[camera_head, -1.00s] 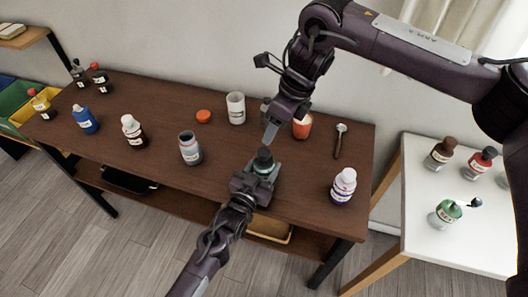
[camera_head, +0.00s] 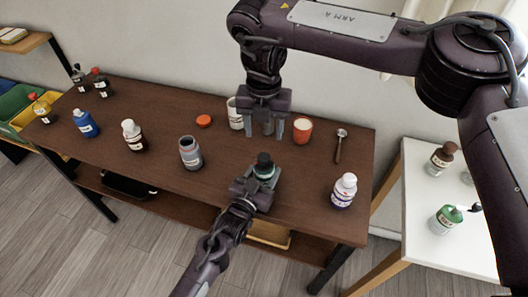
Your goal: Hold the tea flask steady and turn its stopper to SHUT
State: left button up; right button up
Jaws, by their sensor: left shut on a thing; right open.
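The tea flask (camera_head: 265,172) stands toward the front of the brown table, its teal body partly hidden by my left gripper. Its black stopper (camera_head: 264,159) points up; I cannot read any mark or tell its turn position. My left gripper (camera_head: 261,181) is shut on the flask's body from the front. My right gripper (camera_head: 266,136) is open and empty, fingers pointing down, apart from the stopper and above or behind it in the picture.
A grey jar (camera_head: 190,153) stands to the left, a white-capped bottle (camera_head: 344,190) to the right. A spoon (camera_head: 339,146) lies at the right. Table between jar and flask is clear.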

aim_at(264, 156)
notch_tip(264, 156, down, 9)
jog(key=shift+f, duration=0.15)
jog(key=shift+c, duration=0.4)
jog(key=c, duration=0.9)
